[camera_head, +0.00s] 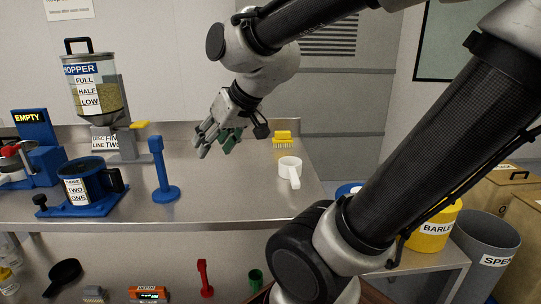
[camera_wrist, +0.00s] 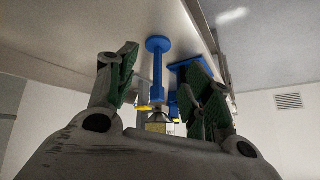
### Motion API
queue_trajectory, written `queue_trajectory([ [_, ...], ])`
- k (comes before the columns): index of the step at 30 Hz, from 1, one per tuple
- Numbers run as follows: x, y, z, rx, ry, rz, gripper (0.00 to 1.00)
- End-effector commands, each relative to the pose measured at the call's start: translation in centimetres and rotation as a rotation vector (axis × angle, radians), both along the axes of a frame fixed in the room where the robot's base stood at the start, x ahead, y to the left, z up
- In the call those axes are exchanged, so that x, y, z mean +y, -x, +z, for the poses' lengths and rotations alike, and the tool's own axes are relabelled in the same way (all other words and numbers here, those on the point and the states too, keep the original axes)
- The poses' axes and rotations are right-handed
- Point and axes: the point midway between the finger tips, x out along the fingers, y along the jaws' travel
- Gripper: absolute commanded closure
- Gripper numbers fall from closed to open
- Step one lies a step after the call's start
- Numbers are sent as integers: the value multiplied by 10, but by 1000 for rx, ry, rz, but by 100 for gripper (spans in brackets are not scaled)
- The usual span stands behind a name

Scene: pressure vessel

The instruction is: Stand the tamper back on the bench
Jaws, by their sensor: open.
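The blue tamper (camera_head: 165,178) stands upright on the steel bench (camera_head: 228,196), its round base flat on the top. In the wrist view, which appears upside down, the blue tamper (camera_wrist: 158,70) shows beyond and between my fingers, with its base against the bench (camera_wrist: 100,40). My gripper (camera_head: 215,140) is open and empty, above the bench and to the right of the tamper, apart from it. Its two green-padded fingers also frame the wrist view (camera_wrist: 160,80).
Left of the tamper are a blue-based cup (camera_head: 78,190) and a hopper (camera_head: 95,85). A red tool (camera_head: 205,278) stands on the lower shelf. Bench between tamper and white cup is clear.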

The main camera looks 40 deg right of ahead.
Motion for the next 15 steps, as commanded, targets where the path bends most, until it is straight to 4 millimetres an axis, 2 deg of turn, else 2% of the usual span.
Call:
queue_trajectory([
  [1,-22,30,-4,62,48,-22,49],
  [3,-45,65,-10,150,108,-51,49],
  [6,-65,97,-15,230,162,-85,49],
  [9,-73,110,-16,265,183,-100,49],
  [15,-73,111,-17,270,185,-99,49],
])
